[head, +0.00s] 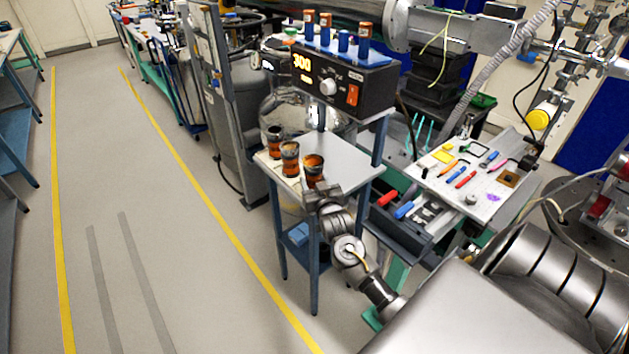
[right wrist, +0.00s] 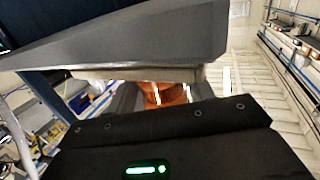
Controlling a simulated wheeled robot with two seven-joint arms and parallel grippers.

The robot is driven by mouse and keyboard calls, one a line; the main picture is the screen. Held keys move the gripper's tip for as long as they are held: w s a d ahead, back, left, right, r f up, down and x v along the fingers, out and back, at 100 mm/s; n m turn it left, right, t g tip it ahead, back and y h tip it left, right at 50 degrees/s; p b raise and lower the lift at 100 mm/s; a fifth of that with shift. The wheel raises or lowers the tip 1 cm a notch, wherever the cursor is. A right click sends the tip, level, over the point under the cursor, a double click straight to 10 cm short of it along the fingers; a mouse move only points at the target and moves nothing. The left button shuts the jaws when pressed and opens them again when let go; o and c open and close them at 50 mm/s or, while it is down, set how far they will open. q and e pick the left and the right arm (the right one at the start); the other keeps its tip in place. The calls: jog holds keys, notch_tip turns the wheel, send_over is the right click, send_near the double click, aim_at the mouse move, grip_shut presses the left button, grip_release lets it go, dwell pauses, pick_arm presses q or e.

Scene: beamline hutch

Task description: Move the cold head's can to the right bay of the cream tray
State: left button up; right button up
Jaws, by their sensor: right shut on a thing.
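Three orange cans with dark bands stand in a slanting row at the small grey-topped table in the head view: a far one (head: 274,140), a middle one (head: 290,160) and a near one (head: 314,166). My right gripper (head: 317,188) is at the near can, by the table's front edge, and is shut on it. In the right wrist view an orange can (right wrist: 163,93) shows between the dark fingers, mostly hidden by them. I cannot tell whether it is lifted. No marking tells me which can is the cold head's. My left gripper is not in view.
The table (head: 345,156) has bare top right of the cans. A black control box (head: 343,84) with an orange display stands above its back. A pale tool-covered surface (head: 475,178) and an open drawer (head: 418,215) lie to the right. The floor at left is clear.

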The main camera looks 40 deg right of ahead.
jog(key=o, duration=1.6)
jog(key=shift+f, duration=0.1)
jog(key=b+v, duration=0.1)
jog(key=v, duration=1.1)
jog(key=shift+b, duration=0.3)
